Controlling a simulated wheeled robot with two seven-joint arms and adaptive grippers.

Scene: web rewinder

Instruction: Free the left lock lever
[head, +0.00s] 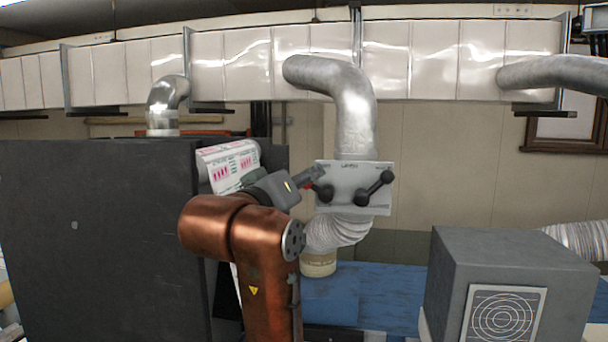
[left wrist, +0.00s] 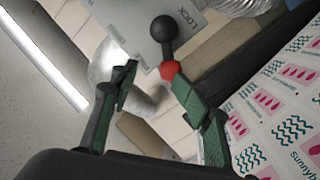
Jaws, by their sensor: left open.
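The light grey lock plate (head: 345,174) hangs on the ductwork in the middle of the head view. The left lock lever (head: 325,193) has a black ball and a red end, and my gripper partly hides it. A second lever (head: 374,188), all black, sits to its right. My left gripper (head: 312,180) reaches the plate from the left. In the left wrist view its fingers (left wrist: 160,88) are open. The left lever (left wrist: 164,35) shows beyond the fingertips, its red end (left wrist: 170,70) close to the right finger's tip; contact cannot be told. My right gripper is out of view.
A printed web roll (head: 230,165) lies just left of the gripper and also fills the right of the wrist view (left wrist: 285,105). A large dark cabinet (head: 100,235) stands left. A grey box (head: 510,265) stands right. Silver ducts (head: 345,95) run above the plate.

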